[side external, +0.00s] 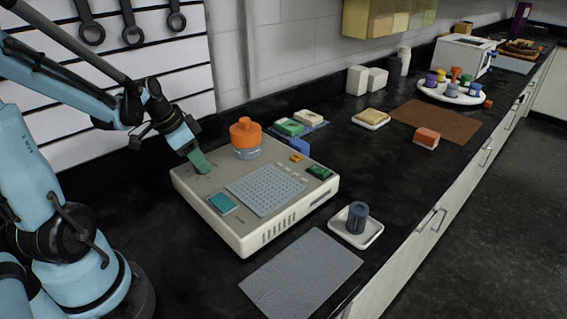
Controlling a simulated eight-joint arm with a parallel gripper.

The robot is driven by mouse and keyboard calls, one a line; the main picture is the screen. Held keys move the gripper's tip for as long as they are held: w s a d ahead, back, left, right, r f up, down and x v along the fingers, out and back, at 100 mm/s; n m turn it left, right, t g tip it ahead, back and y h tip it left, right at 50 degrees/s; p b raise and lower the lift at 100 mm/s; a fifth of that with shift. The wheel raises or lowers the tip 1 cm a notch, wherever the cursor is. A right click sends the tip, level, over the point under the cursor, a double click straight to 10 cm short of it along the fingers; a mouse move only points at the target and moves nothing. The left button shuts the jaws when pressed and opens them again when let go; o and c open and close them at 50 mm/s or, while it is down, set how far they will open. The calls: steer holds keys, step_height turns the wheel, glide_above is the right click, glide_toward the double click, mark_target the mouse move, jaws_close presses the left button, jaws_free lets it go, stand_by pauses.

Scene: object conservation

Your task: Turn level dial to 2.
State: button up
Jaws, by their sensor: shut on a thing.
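The beige instrument box (262,240) stands on the black counter, with a grey perforated plate, a teal panel (222,203) and small buttons on top. My gripper (199,160) reaches down to the back left corner of the box top and is shut. A green piece at its end meets the box top there. The level dial appears to be between the fingers, mostly hidden; its setting cannot be read. A grey-blue container with an orange top (245,134) stands on the box just right of my gripper.
A grey mat (300,278) and a white dish (367,238) with a dark blue cylinder (357,217) lie in front. Green and white blocks (289,127) and a blue block (299,147) sit behind the box. A brown mat (440,119) lies farther right.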

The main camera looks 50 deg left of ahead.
steer(key=shift+a+m+g+h, duration=0.15)
steer(key=shift+m+h, duration=0.25)
steer(key=shift+m, duration=0.65)
steer(key=shift+m+g+h, duration=0.15)
steer(key=shift+m+h, duration=0.25)
steer(key=shift+m, duration=0.65)
steer(key=o, duration=1)
steer(key=shift+o, duration=0.2)
steer(key=v, duration=1.2)
steer(key=shift+w+r, duration=0.1)
